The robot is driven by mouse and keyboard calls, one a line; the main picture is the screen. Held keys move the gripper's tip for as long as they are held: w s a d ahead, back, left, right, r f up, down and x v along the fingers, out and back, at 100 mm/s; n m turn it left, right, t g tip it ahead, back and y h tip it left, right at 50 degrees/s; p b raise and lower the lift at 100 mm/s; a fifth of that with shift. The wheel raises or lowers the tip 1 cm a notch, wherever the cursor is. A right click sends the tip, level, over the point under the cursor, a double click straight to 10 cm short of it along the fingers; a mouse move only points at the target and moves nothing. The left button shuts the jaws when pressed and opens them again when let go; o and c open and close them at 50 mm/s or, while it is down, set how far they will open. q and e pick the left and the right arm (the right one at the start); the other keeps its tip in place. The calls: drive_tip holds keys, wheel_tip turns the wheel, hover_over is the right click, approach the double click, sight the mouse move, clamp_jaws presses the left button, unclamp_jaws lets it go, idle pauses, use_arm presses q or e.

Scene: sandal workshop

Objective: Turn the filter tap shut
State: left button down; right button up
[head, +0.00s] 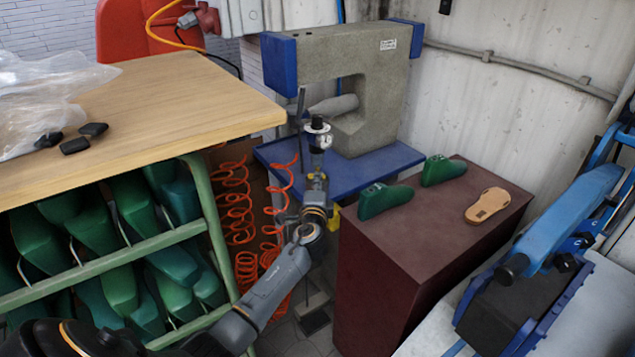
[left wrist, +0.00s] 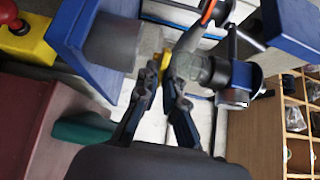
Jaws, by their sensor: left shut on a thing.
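The air filter unit (head: 319,135), with its dark top knob and round white gauge, stands in front of the grey press over the blue base. In the left wrist view the filter (left wrist: 228,75) lies right of the fingers, its gauge facing down in the picture. My left gripper (head: 318,180) is just below the filter in the head view. In the left wrist view my left gripper (left wrist: 166,76) has its fingertips closed on a small yellow tap handle (left wrist: 165,63) beside the filter. The fingers partly hide the handle, and I cannot tell its angle. My right gripper is out of view.
Coiled orange hoses (head: 238,205) hang left of my arm. A wooden table (head: 190,95) over a rack of green lasts is at left. A maroon cabinet (head: 375,270) with two green lasts and a tan sole is at right. The grey press (head: 345,50) stands behind.

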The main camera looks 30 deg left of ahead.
use_arm(q)
drive_tip(key=shift+f, duration=0.1)
drive_tip(key=c, duration=1.5)
unclamp_jaws()
drive_tip(key=shift+o, duration=0.2)
drive_tip(key=v, duration=1.2)
